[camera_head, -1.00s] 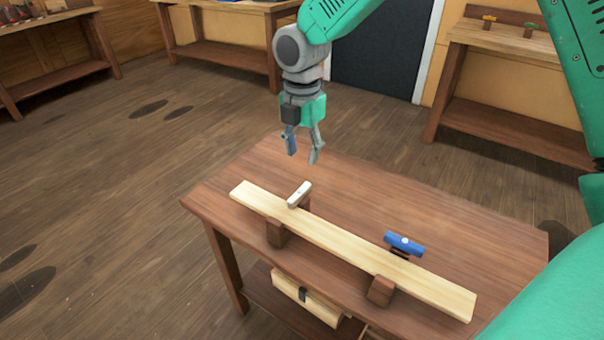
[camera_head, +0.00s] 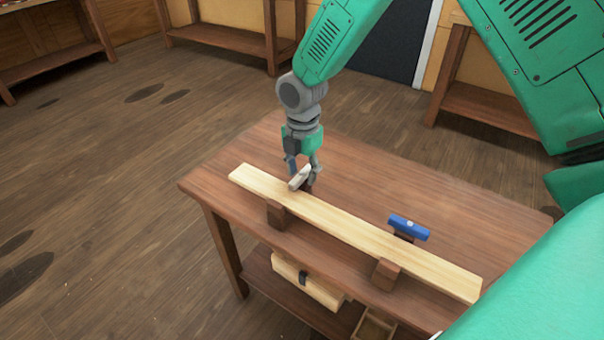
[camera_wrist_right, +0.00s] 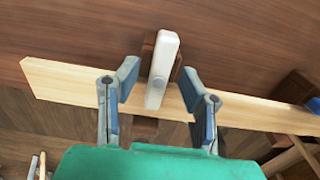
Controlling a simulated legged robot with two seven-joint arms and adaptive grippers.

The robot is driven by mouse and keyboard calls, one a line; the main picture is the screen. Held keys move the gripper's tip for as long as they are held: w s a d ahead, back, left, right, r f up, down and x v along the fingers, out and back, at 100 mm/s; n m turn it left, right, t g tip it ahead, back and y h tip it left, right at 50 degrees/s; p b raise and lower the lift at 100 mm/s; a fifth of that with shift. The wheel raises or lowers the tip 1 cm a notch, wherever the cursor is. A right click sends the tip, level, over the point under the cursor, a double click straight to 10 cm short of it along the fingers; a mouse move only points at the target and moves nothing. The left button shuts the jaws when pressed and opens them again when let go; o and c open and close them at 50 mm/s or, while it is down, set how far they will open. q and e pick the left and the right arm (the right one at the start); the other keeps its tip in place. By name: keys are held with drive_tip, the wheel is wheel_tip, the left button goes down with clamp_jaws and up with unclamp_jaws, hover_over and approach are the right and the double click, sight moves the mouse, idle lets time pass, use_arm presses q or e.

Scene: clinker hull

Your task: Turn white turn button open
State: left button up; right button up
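The white turn button (camera_head: 300,177) sits on a dark wooden block and lies across the pale plank (camera_head: 350,230). In the right wrist view the white turn button (camera_wrist_right: 161,68) stands lengthwise between the fingers, its near end over the plank (camera_wrist_right: 62,82). My right gripper (camera_head: 303,172) is open and low around the button; the wrist view shows it too (camera_wrist_right: 160,88), with a gap on each side of the button. The left gripper is not in view.
A blue turn button (camera_head: 410,227) sits on another block behind the plank's right part. Dark blocks (camera_head: 386,273) stand at the plank's front edge. The wooden table (camera_head: 440,205) is otherwise mostly clear. A pale box (camera_head: 308,285) is below it.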

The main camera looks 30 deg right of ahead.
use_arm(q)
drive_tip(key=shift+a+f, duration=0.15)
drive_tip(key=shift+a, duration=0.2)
use_arm(e)
drive_tip(key=shift+a+f, duration=0.2)
drive_tip(key=shift+a, duration=0.1)
drive_tip(key=shift+d, duration=0.1)
clamp_jaws()
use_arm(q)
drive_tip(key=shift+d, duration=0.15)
use_arm(e)
drive_tip(key=shift+d, duration=0.1)
